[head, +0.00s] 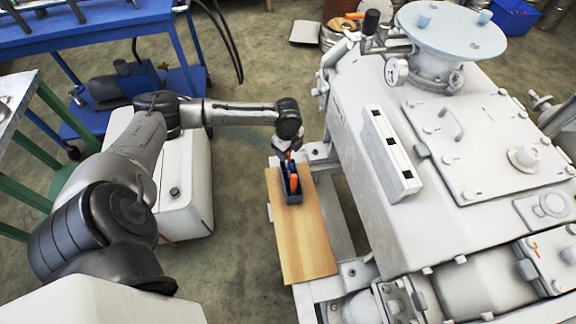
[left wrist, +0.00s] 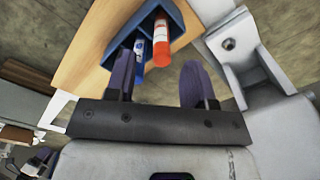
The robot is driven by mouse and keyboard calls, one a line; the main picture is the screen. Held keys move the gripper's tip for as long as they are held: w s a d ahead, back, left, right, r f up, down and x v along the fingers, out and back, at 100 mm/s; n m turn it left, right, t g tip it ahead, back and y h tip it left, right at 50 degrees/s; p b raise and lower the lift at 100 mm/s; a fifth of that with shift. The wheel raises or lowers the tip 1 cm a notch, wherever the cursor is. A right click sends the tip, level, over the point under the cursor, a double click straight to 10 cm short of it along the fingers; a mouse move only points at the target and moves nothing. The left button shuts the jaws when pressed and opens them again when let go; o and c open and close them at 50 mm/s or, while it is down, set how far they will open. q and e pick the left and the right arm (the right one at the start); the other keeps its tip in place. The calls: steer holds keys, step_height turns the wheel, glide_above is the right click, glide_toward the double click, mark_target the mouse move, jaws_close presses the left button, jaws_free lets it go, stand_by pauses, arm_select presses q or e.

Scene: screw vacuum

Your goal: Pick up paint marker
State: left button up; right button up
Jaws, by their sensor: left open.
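A small dark blue-grey holder (head: 291,197) stands on a wooden board beside the large machine. In the left wrist view the holder (left wrist: 178,22) contains an orange-and-white marker (left wrist: 161,45) and a blue-and-white marker (left wrist: 138,52); I cannot tell which one is the paint marker. My left gripper (head: 285,153) is above the far end of the holder in the head view. In the left wrist view its two dark fingers are apart (left wrist: 160,80), with the orange marker's end showing between them and the blue one close to the left finger. Neither is visibly gripped. My right gripper is out of view.
The wooden board (head: 305,240) is bare in front of the holder. The large white machine (head: 350,130) rises close on the right, with a grey metal frame (head: 340,215) under it. A white box-like unit (head: 185,185) stands on the left; a blue cart (head: 110,30) is behind.

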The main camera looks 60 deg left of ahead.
arm_select(q)
steer(key=shift+f+b, duration=2)
steer(key=shift+f, duration=0.65)
steer(key=shift+w, duration=0.1)
jaws_close()
